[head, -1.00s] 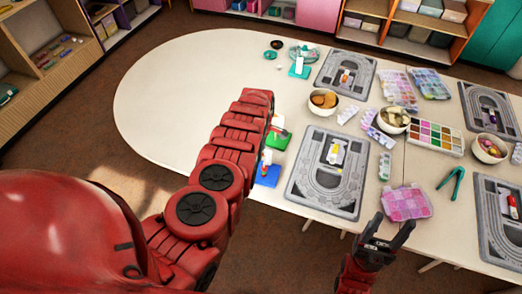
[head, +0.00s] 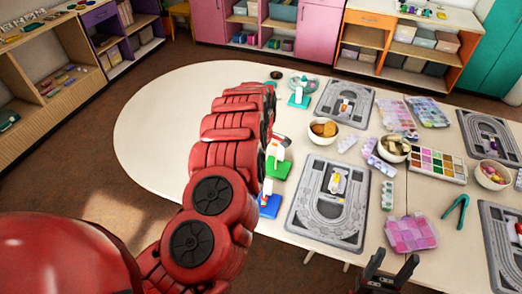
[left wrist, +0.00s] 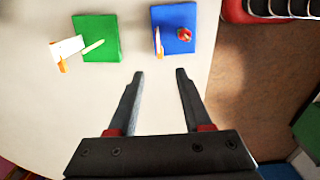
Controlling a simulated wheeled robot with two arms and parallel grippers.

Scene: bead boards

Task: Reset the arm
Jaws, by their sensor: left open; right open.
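My left arm reaches up the head view over the left part of the white table (head: 165,115), and its own links hide most of its gripper there. In the left wrist view my left gripper (left wrist: 160,74) is open and empty. Its fingertips point towards a green block (left wrist: 97,38) and a blue block (left wrist: 173,28), apart from both. These blocks also show in the head view, the green one (head: 278,169) behind the blue one (head: 269,207). My right gripper (head: 395,263) is open and empty at the lower edge of the head view, by the table's front edge.
A grey bead board (head: 309,215) lies on the table right of the blocks. A pink bead box (head: 411,233), a teal tool (head: 456,212), bowls (head: 324,129) and a colour palette (head: 437,162) stand further right. The table's left part is clear.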

